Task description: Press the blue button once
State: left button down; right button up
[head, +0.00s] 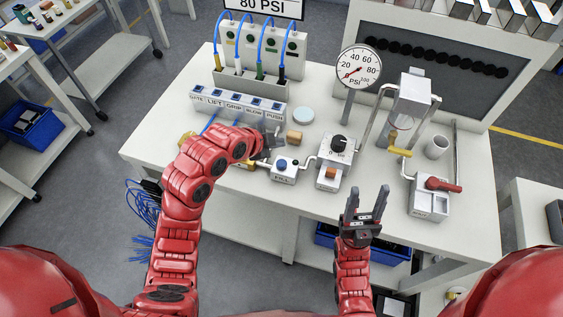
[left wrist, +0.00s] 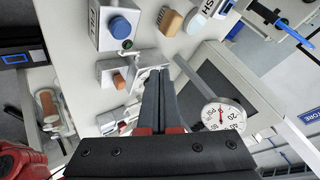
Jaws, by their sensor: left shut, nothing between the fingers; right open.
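The blue button (head: 283,163) sits on top of a small white box labelled FILL (head: 283,176) near the table's front edge. In the left wrist view the blue button (left wrist: 120,27) and its box show at the upper left, with a small dark green spot beside the button. My left gripper (head: 272,140) is shut and empty, above the table just behind and left of the button, apart from it. Its closed fingers (left wrist: 160,80) show in the left wrist view, with the button off to their left. My right gripper (head: 367,203) is open and empty in front of the table edge.
A pressure gauge (head: 358,68) rises behind.

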aim_at(278, 164)
pick_arm(q)
notch_tip(278, 164, down, 6)
jog(key=b, duration=0.2)
jog(key=shift+f+b, duration=0.25)
jog(key=shift+b, duration=0.05)
jog(key=shift+f+b, duration=0.3)
jog(key=shift+f, duration=0.05)
jog(key=shift+r, duration=0.1)
dwell(1.3)
jog(key=shift+f+b, duration=0.45)
jog(key=shift+b, duration=0.2)
jog(key=shift+f+b, duration=0.55)
jog(key=shift+b, duration=0.05)
dwell(0.5)
jog(key=shift+r, duration=0.15)
dwell(0.3)
jog(key=shift+r, duration=0.8)
